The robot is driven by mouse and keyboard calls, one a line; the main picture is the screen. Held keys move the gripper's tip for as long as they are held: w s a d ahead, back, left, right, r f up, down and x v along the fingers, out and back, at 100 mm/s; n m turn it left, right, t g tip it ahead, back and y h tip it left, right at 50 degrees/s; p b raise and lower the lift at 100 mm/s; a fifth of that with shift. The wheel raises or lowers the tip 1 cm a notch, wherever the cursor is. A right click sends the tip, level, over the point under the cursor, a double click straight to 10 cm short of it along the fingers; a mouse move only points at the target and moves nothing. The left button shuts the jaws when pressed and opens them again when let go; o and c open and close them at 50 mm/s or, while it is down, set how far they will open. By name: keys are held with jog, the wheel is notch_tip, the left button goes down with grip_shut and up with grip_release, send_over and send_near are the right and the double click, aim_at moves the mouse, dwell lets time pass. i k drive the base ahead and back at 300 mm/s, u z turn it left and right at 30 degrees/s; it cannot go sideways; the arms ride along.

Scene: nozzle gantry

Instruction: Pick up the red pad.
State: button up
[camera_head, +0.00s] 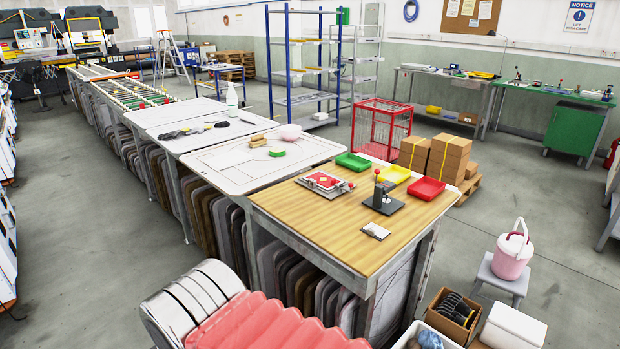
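A small flat red piece with a pale yellow diamond mark, apparently the red pad (325,180), lies on a grey metal fixture (317,188) on the wooden-topped table (320,236). A red-handled part sits at the fixture's right side. Whether the pad is loose or clamped is too small to tell. My gripper is not in view.
A black upright device (383,198) stands right of the fixture, with a small metal plate (376,231) in front. Green (353,161), yellow (394,174) and red (427,188) trays line the back. The tabletop's front left is clear. Boxes and a stool (503,281) stand at right.

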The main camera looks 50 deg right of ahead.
aim_at(324, 180)
jog(key=i, duration=2.5)
jog(key=z, duration=2.85)
